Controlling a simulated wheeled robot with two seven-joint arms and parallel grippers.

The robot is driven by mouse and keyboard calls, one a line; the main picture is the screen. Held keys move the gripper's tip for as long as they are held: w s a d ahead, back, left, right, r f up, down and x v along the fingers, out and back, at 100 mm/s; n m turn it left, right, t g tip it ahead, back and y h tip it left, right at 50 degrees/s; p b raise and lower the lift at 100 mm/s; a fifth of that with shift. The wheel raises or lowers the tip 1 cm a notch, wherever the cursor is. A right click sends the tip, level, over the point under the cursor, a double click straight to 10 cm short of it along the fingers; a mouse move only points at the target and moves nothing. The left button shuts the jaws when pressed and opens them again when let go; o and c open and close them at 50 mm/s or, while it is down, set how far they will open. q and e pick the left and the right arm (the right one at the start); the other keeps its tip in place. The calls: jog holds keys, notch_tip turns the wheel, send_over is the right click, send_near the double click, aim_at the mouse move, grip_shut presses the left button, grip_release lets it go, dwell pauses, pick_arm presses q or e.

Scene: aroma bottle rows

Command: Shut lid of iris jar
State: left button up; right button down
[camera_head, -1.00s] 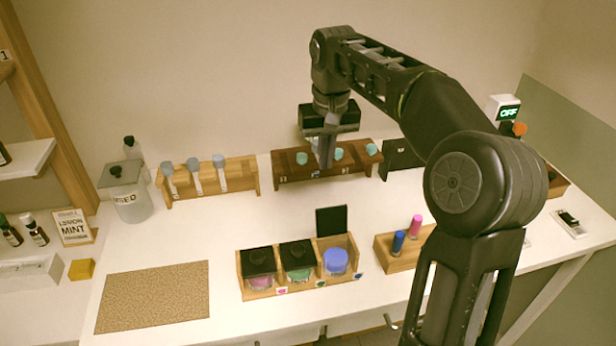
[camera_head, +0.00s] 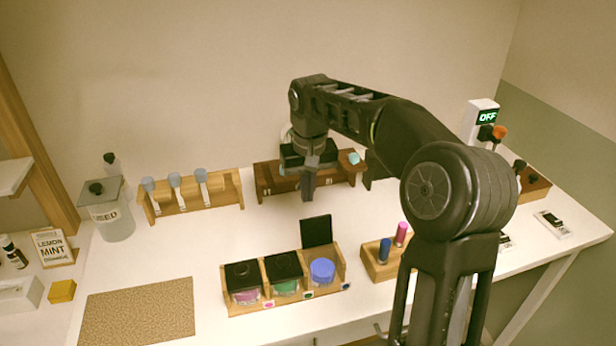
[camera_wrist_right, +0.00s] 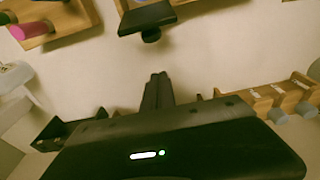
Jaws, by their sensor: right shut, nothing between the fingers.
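The open jar (camera_head: 322,272), with blue-violet contents, sits in the right compartment of a three-slot wooden rack (camera_head: 290,301); I take it as the iris jar. Its black lid (camera_head: 316,231) stands upright at the jar's back edge. The lid also shows at the top of the right wrist view (camera_wrist_right: 147,18), with its knob toward my fingers. My right gripper (camera_head: 308,197) is shut and empty, pointing down behind the lid and a little above it; its fingers show in the wrist view (camera_wrist_right: 157,88), apart from the lid. My left gripper is not in view.
Two jars with black lids shut, pink (camera_head: 243,282) and green (camera_head: 284,273), fill the other slots. A wooden block (camera_head: 383,264) with blue and pink tubes stands to the right. A dark wooden rack (camera_head: 265,180) is behind my gripper.

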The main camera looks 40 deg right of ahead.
aim_at(315, 229)
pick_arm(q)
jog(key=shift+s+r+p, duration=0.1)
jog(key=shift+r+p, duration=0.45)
pick_arm(e)
jog(key=s, duration=0.1)
jog(key=s+f, duration=0.1)
jog(key=s+a, duration=0.1)
jog(key=shift+s+a+f, duration=0.1)
jog(key=shift+s+f, duration=0.1)
jog(key=shift+f, duration=0.15)
pick_arm(q)
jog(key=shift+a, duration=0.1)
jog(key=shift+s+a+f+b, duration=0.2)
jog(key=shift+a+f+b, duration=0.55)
jog(key=shift+b, duration=0.1)
pick_arm(e)
jog(key=shift+s+r+t, duration=0.1)
jog(key=shift+s+t, duration=0.1)
jog(key=shift+t, duration=0.2)
